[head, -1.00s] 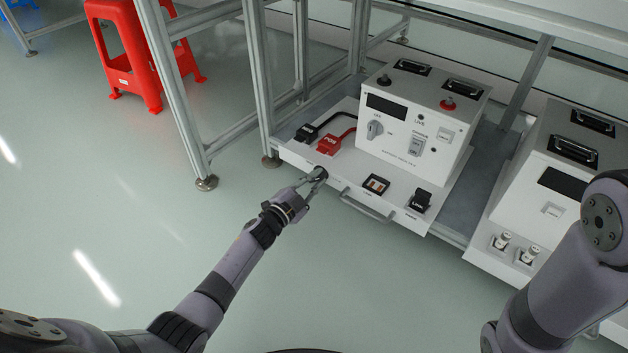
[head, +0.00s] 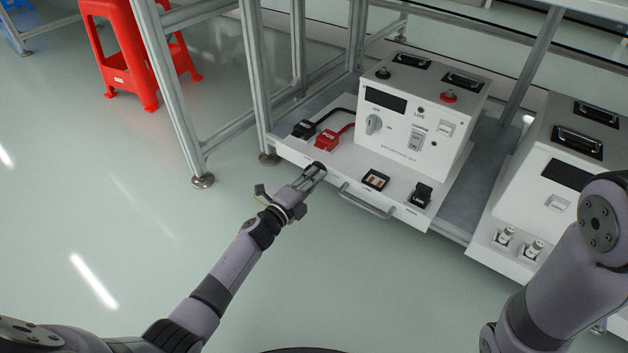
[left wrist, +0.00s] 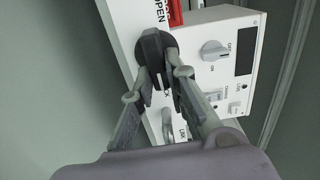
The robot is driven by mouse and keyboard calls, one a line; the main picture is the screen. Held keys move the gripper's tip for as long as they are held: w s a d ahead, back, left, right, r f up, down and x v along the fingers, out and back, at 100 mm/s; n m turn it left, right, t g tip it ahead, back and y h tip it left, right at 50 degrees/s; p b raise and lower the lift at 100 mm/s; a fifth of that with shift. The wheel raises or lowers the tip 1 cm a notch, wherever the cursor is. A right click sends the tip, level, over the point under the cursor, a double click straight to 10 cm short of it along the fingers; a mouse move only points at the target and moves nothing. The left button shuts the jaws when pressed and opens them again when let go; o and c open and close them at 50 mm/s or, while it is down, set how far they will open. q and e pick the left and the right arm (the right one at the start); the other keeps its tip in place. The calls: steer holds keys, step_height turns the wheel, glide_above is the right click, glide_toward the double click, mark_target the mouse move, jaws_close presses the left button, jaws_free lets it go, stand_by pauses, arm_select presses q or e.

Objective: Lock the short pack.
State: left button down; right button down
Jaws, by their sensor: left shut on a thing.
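The white pack (head: 405,125) sits on the lower shelf, with a display, a grey dial and a red button. A white tray (head: 350,170) projects from its front. At the tray's front left is a black knob (head: 320,166), also seen in the left wrist view (left wrist: 147,42) as a round base with a raised bar. My left gripper (head: 315,173) is shut on this bar; its fingers (left wrist: 163,85) lie on either side. "OPEN" is printed above the knob in the wrist view; other lettering is partly hidden by the fingers. My right gripper is out of view.
A red plug (head: 327,141) and a black plug (head: 304,129) with cables lie on the tray. A metal handle (head: 367,205) juts from its front. A second white unit (head: 560,180) stands to the right. A frame leg (head: 180,110) and a red stool (head: 130,50) stand left. The floor in front is clear.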

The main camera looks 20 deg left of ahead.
arm_select(q)
steer(key=shift+f, duration=0.1)
stand_by(0.5)
steer(key=c, duration=1.6)
jaws_free()
steer(key=v, duration=1.2)
